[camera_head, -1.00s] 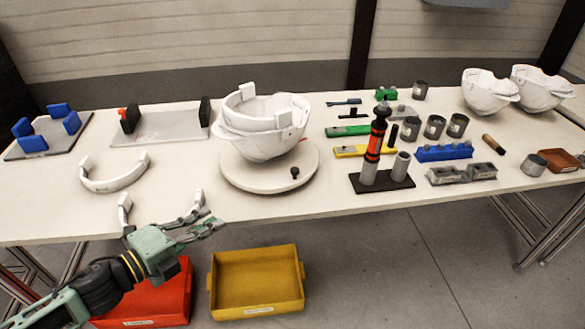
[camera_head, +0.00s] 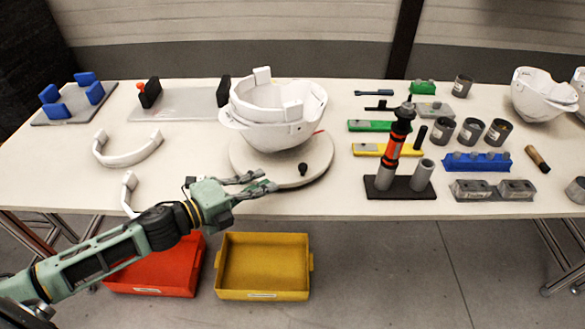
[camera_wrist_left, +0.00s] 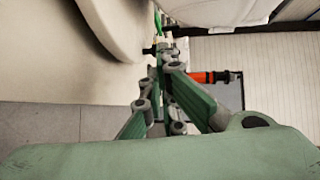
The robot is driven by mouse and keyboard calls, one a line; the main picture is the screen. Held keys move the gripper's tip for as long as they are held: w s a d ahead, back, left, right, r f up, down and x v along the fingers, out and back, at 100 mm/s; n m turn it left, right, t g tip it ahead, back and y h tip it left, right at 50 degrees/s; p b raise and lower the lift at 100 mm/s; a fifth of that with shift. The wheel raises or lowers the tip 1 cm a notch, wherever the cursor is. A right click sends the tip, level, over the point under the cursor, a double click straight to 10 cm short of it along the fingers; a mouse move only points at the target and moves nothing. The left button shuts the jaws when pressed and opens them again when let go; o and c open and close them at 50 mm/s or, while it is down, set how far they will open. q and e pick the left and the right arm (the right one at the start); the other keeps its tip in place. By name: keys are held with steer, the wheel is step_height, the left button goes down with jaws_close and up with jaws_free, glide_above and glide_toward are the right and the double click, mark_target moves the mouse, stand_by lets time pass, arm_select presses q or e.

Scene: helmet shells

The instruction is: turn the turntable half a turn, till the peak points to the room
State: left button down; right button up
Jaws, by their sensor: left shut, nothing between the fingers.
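The round cream turntable (camera_head: 318,165) stands near the front of the table, with a small black knob (camera_head: 303,169) upright on its front rim. A white helmet shell (camera_head: 272,132) sits on it with a white band inside; a brim-like edge juts to the left. My left gripper (camera_head: 268,181) is shut and empty, at the turntable's front left edge, short of the knob. In the left wrist view the turntable (camera_wrist_left: 120,22) fills the upper left, and the knob (camera_wrist_left: 149,50) shows just beyond the fingers (camera_wrist_left: 164,55). Contact cannot be told. My right gripper is not in view.
A black stand with an orange-banded tool (camera_head: 397,145) is right of the turntable. White curved bands (camera_head: 128,158) lie to the left. Red (camera_head: 160,270) and yellow (camera_head: 262,268) bins are below the table's front edge. Grey cups and blocks crowd the right.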

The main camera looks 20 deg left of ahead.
arm_select(q)
steer(key=p, duration=0.1)
glide_toward(304, 166)
steer(key=shift+w+d, duration=0.2)
steer(key=shift+w, duration=0.3)
steer(key=shift+w+d, duration=0.2)
steer(key=shift+w, duration=0.25)
steer(key=p+x, duration=0.1)
steer(key=x, duration=0.2)
steer(key=shift+w+d+f, duration=0.1)
steer(key=shift+w+f, duration=0.05)
steer(key=shift+w, duration=0.05)
steer(key=shift+w+d, duration=0.2)
steer(key=shift+w+d+f, duration=0.15)
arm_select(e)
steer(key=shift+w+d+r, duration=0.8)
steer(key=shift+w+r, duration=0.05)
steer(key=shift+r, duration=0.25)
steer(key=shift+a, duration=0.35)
arm_select(q)
steer(key=shift+w+d+n+t+y, duration=0.2)
steer(key=shift+d+n+t+y, duration=0.1)
steer(key=shift+d+y, duration=0.1)
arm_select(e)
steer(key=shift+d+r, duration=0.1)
